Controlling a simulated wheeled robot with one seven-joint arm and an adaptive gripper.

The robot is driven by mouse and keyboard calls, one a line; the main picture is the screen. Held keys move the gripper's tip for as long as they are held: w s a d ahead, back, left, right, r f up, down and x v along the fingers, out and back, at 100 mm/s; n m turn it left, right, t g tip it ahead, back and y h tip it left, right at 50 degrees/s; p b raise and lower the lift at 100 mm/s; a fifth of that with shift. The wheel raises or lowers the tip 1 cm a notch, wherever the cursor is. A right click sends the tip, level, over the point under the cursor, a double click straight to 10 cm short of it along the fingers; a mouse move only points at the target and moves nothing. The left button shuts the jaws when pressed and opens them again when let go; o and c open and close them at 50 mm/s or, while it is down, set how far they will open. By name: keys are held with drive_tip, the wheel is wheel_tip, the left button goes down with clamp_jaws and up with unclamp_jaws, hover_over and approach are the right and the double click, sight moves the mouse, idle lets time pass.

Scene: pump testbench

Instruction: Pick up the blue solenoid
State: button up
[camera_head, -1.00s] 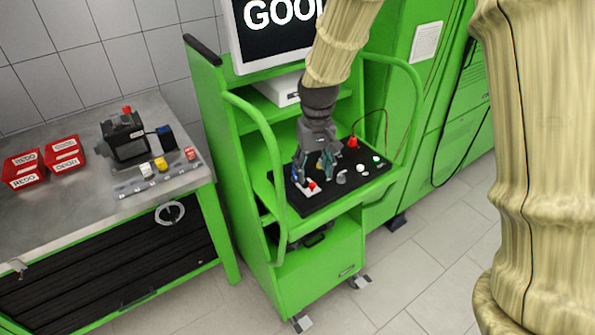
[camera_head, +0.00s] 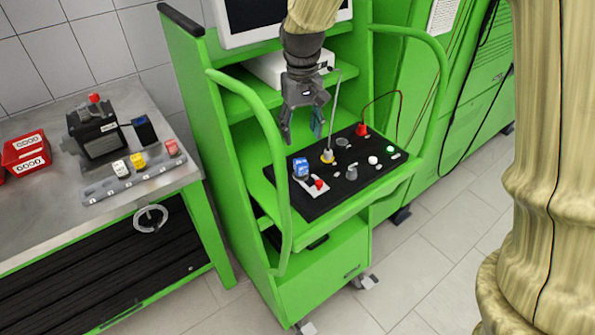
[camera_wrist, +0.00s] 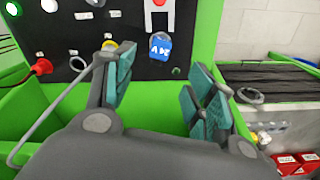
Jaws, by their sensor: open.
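The blue solenoid (camera_head: 301,168) stands at the left of the black panel on the green cart, beside a white plate with a red button. In the wrist view the solenoid (camera_wrist: 161,46), marked "24 V", lies beyond the fingers, roughly between them. My gripper (camera_head: 303,137) is open and empty, above the panel and a little above the solenoid, apart from it. In the wrist view my gripper (camera_wrist: 160,92) shows its teal finger pads spread wide.
The black panel (camera_head: 335,190) also carries a yellow-based rod (camera_head: 328,154), a red plug (camera_head: 361,130) with a cable, and several knobs. Green rails (camera_head: 262,135) flank the cart. A steel bench (camera_head: 45,195) with a black pump (camera_head: 96,130) and red bins stands left.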

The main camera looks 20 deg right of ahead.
sight(301, 161)
drive_tip(key=shift+f, duration=0.7)
wheel_tip(301, 161, down, 4)
drive_tip(key=shift+w+d+p, duration=0.1)
drive_tip(key=shift+d+p, duration=0.05)
drive_tip(key=shift+p, duration=0.45)
drive_tip(key=shift+f+p, duration=0.4)
drive_tip(key=shift+f, duration=0.3)
drive_tip(key=shift+f+p, duration=0.85)
drive_tip(key=shift+f, duration=1.35)
clamp_jaws()
